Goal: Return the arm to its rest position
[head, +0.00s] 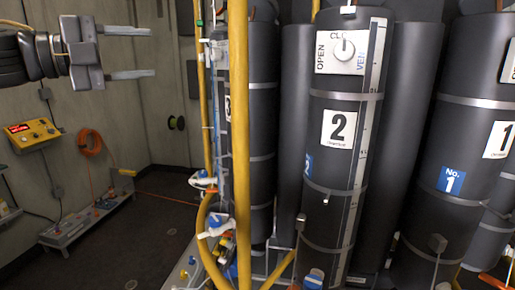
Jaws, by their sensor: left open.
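My left gripper (133,52) is at the upper left of the head view, its arm coming in from the left edge. Its two fingers are spread apart, one above the other, and point right with nothing between them. It is in the air, apart from the tanks and pipes. My right gripper is not in view.
Dark tanks labelled 2 (323,190) and 1 (449,140) fill the right side. A knob panel (343,47) is on tank 2. A yellow vertical pipe (239,130) stands right of the gripper. A yellow control box (32,133) and orange hose (90,143) are on the left wall.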

